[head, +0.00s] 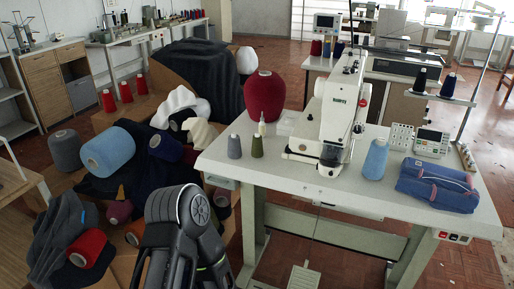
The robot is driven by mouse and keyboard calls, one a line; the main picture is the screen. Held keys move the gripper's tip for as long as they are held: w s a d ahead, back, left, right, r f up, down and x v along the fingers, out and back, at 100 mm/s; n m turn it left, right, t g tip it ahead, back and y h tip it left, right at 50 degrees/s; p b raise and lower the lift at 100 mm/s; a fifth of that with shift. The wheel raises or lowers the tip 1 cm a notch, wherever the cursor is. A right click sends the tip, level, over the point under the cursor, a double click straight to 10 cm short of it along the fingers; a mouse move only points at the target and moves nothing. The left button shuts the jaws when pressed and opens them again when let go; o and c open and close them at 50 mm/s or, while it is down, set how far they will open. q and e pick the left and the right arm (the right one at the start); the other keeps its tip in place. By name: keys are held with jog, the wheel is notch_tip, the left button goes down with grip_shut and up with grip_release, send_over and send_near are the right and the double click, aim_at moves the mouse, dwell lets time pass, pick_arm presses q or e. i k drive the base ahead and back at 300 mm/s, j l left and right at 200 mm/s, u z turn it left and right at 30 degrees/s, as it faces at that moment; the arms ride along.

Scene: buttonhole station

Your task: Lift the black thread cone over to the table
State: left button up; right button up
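A black thread cone (419,80) stands upright on the thread stand's shelf at the right, above the white sewing table (290,180). A navy cone (448,86) stands beside it. Other dark cones lie in the heap at the left, among them a navy one (166,147); their exact shade is hard to tell. One of my arms shows as a black link at the bottom left, in front of the heap. No fingertips of either gripper are visible.
The front left tabletop is clear.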

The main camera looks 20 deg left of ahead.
aim_at(419, 86)
jog(key=z, duration=1.8)
jog(key=i+z, duration=0.45)
jog(key=i, duration=1.6)
jog(key=i+j+u, duration=0.1)
jog(key=i+u, duration=0.7)
jog(key=i+l+u, duration=0.2)
jog(key=i+u, duration=0.2)
jog(key=i+j+u, duration=0.35)
jog(key=i, duration=0.3)
jog(key=i+u, duration=0.35)
jog(key=i, duration=0.25)
jog(key=i+l+u, duration=0.15)
jog(key=i+u, duration=0.2)
jog(key=i, duration=0.3)
jog(key=i+u, duration=0.15)
jog(key=i, duration=0.55)
jog(key=i+u, duration=0.1)
jog(key=i, duration=0.6)
jog(key=i+l+u, duration=0.15)
jog(key=i, duration=0.55)
